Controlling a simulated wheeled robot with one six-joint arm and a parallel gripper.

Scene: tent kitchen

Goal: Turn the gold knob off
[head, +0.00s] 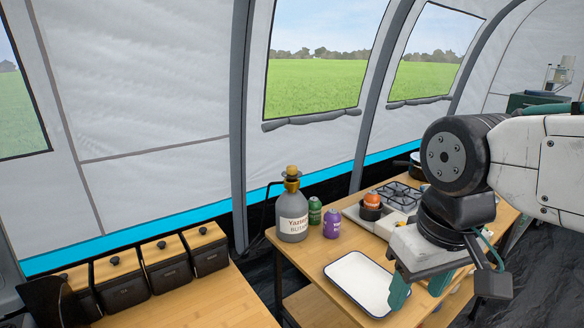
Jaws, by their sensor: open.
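A gold knob (292,171) sits on top of the grey gas bottle (292,212), which has a white label partly readable as butane. The bottle stands upright at the back left corner of the wooden table. My gripper (419,287) points down with its green fingers apart, over the right side of the table, well to the right of the bottle. It is open and no object shows between its fingers. The knob's turn position is too small to tell.
A green canister (315,211) and a purple one (332,224) stand right of the bottle. A white tray (360,282) lies in front. A stove (402,196) with a small dark pot (371,210) holding something orange is behind my arm. Several lidded dark boxes (122,285) line the left counter.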

